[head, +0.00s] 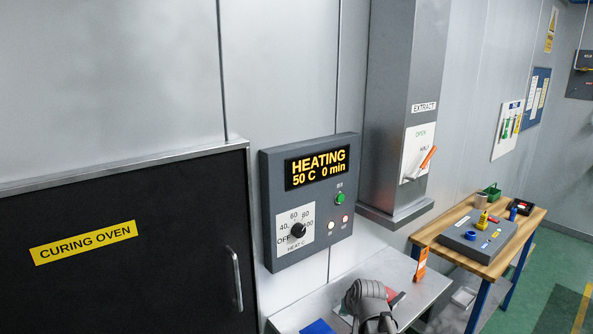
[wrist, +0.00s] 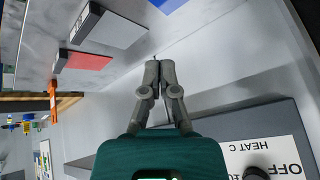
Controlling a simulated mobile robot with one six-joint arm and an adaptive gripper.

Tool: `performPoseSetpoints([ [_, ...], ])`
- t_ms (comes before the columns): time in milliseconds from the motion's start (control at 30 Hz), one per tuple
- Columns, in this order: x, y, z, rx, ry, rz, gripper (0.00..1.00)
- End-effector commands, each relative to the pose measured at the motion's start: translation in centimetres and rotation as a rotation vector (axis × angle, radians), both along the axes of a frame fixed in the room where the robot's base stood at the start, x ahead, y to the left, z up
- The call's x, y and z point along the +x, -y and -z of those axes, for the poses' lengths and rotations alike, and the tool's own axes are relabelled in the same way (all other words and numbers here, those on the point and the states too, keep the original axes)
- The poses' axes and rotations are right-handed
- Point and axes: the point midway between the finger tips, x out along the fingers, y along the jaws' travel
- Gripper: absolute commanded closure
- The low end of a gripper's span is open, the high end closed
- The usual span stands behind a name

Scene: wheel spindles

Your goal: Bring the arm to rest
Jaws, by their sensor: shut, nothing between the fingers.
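My gripper (wrist: 152,66) shows in the wrist view with its two grey fingertips together and nothing between them. It is in free air beside the oven control panel (wrist: 210,123), whose knob and HEAT C scale show at the lower right. In the head view a grey rounded part of my arm rises at the bottom centre, in front of the steel bench (head: 420,277); the fingertips cannot be made out there. The control panel (head: 271,205) on the wall reads HEATING, 50 C, 0 min, and its green button is visible.
The black curing oven door (head: 130,265) with its handle (head: 235,278) fills the left. An extract duct (head: 400,110) stands right of the panel. A wooden table (head: 455,253) with several items stands farther right.

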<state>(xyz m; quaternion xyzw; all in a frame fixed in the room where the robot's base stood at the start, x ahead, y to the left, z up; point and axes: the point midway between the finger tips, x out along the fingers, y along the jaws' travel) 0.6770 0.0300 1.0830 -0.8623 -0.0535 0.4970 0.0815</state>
Motion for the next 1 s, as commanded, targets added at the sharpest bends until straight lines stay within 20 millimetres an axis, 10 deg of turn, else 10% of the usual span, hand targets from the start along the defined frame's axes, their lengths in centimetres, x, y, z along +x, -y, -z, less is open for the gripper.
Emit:
performPoseSetpoints([
  [400,-12.1,2.6,4.7,-0.169,-0.452,-0.041,1.00],
  [1000,-13.9,3.1,4.9,-0.195,-0.525,-0.040,1.00],
])
